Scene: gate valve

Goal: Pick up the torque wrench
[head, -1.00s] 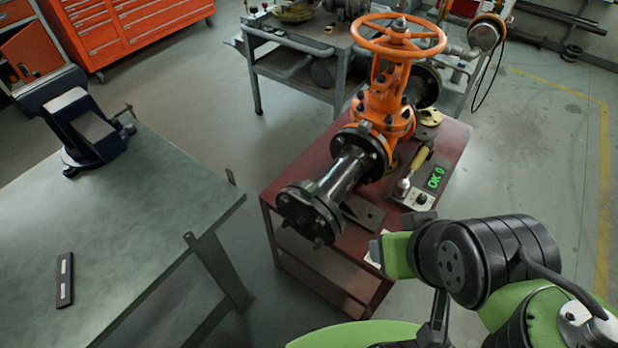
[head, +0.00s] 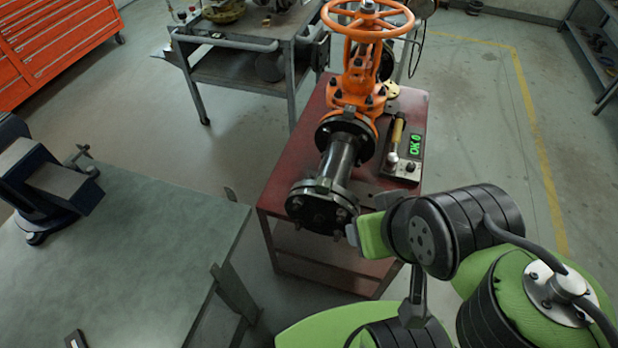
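A tool with a yellow handle (head: 398,131) lies on the red table, along the left side of a small box with a green display (head: 415,145). It looks like the torque wrench, though its head end near the box is too small to make out. My arm is folded at the lower right, and its green and grey end, which seems to be my gripper (head: 371,234), is in front of the table's near right corner. It is apart from the tool, nearer to the camera. Its fingers are not clear enough to show whether they are open or shut.
The orange gate valve (head: 355,85) with its handwheel and black flanged pipe (head: 338,165) stands on the red table (head: 277,190), left of the tool. A grey-green bench (head: 150,240) with a vise (head: 45,185) is at left.

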